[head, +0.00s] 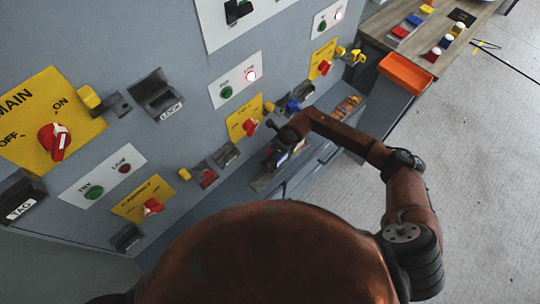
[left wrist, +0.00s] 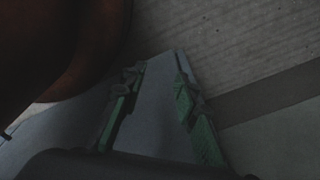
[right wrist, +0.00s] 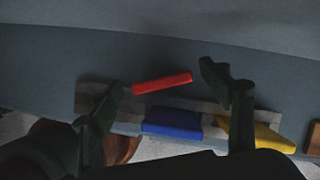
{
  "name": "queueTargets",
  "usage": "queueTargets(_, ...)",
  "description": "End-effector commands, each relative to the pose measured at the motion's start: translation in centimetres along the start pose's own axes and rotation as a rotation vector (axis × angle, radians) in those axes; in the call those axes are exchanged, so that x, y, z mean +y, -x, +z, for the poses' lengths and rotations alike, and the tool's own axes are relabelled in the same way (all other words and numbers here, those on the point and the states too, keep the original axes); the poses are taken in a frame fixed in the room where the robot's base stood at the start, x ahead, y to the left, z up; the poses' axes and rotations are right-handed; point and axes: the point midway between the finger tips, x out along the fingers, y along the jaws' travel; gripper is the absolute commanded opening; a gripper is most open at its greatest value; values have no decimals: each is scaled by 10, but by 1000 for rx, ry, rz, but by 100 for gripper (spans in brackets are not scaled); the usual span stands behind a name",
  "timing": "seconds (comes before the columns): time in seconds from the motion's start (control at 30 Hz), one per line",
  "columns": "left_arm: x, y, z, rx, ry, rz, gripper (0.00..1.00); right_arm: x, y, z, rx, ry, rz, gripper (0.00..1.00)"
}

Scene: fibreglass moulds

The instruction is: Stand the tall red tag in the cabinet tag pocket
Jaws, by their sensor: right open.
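The tall red tag (right wrist: 162,82) shows in the right wrist view as a red bar above the pale ledge (right wrist: 91,94) on the cabinet's side. My right gripper (right wrist: 165,80) is open, with one finger on each side of the red tag. In the head view this gripper (head: 281,150) is low at the cabinet front and hides most of the ledge there. The black tag pocket (head: 22,199) with a TAG label is at the far left of the cabinet. My left gripper (left wrist: 157,76) shows only in its wrist view, open and empty, above floor and grey surfaces.
A blue piece (right wrist: 172,124) and a yellow piece (right wrist: 268,139) sit on the ledge beside the red tag. The cabinet carries switches and a LOCK pocket (head: 157,92). A wooden bench (head: 455,45) with an orange tray (head: 405,73) stands at right. Floor (head: 475,170) is clear.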

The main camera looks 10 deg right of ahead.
Motion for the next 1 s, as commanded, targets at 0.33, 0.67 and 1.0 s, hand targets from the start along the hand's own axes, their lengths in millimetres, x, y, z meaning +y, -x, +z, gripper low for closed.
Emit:
queueTargets(0.33, 1, 0, 6, -7, 2, 1, 28, 0, 0, 1, 0, 0, 0, 50)
queueTargets(0.67, 2, 1, 21, -25, 5, 1, 28, 0, 0, 1, 0, 0, 0, 31)
queueTargets(1.0, 1, 0, 10, -13, 2, 1, 28, -1, 9, 5, -1, 1, -1, 30)
